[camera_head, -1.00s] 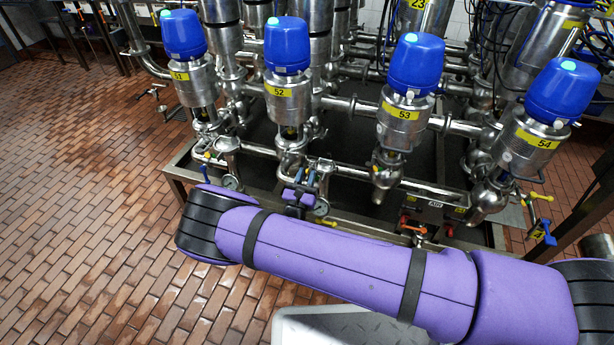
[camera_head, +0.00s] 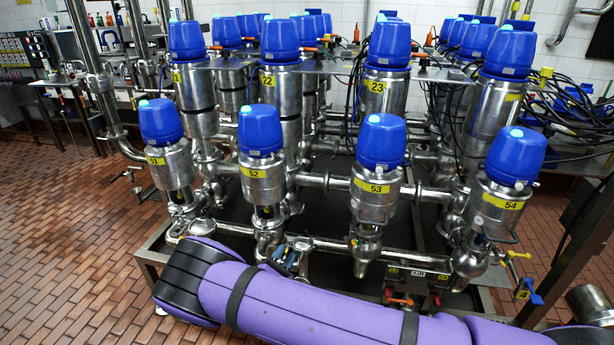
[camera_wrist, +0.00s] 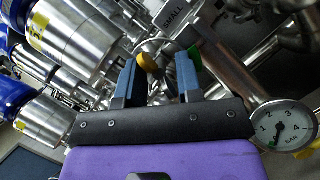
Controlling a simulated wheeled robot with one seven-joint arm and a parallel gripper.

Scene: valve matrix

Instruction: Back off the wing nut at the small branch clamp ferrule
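My gripper (camera_wrist: 158,82) shows in the wrist view with its two blue-grey fingers apart. A small yellow-brown rounded piece (camera_wrist: 147,62) shows between and beyond the fingertips; it may be the wing nut, but I cannot tell, nor whether a finger touches it. A steel pipe labelled SMALL (camera_wrist: 172,15) runs just beyond the fingers. The clamp ferrule itself is not clearly made out. In the head view my gripper (camera_head: 286,258) is small, near valve 52 (camera_head: 262,180), and partly hidden by my purple arm.
A pressure gauge (camera_wrist: 284,126) sits close to the right of the gripper. Steel valve bodies (camera_wrist: 70,40) crowd its left. Valves 51 (camera_head: 170,163), 53 (camera_head: 375,188) and 54 (camera_head: 500,200) stand along the front row. Open brick floor (camera_head: 70,230) lies at left.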

